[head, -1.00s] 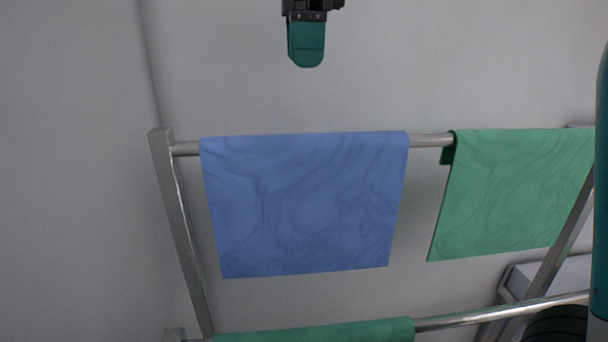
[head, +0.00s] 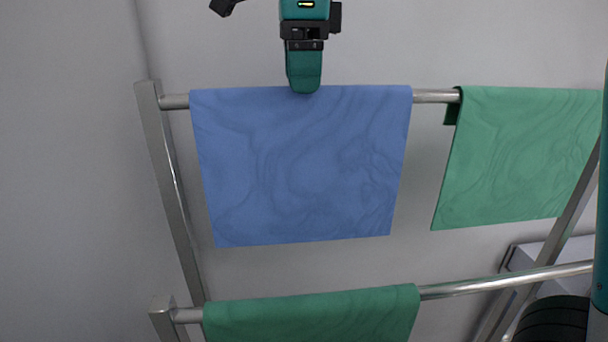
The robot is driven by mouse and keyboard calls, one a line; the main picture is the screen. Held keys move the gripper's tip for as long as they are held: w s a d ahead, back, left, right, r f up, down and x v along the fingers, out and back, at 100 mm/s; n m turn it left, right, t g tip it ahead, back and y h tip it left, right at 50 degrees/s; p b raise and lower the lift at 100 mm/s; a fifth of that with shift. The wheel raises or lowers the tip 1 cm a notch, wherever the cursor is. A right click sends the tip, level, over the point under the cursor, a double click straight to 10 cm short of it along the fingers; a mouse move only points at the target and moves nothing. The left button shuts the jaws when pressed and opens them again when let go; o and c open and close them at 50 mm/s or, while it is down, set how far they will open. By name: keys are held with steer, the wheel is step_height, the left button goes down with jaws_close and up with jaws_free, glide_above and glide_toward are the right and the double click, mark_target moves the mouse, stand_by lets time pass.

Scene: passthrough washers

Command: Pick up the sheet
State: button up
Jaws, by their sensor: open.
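A blue sheet (head: 300,170) hangs over the upper rail of a metal rack. A green sheet (head: 515,155) hangs on the same rail to its right. Another green sheet (head: 315,318) hangs over the lower rail, cut off by the bottom edge. My gripper (head: 304,82) points down at the top edge of the blue sheet, near its middle, and its tip overlaps that edge in the picture. I cannot tell whether it touches the cloth. The gripper is seen edge-on, so only one finger shows; it is open and holds nothing visible.
The rack's left post (head: 172,190) and its rails, the upper (head: 435,97) and the lower (head: 500,284), frame the sheets. A dark round object (head: 553,322) and a pale box shape (head: 520,258) are at the lower right. A plain grey wall stands behind.

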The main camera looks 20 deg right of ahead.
mark_target(302, 98)
step_height(302, 98, down, 4)
steer(key=b, duration=0.3)
steer(key=c, duration=1.2)
steer(key=shift+r, duration=0.15)
steer(key=shift+c, duration=0.2)
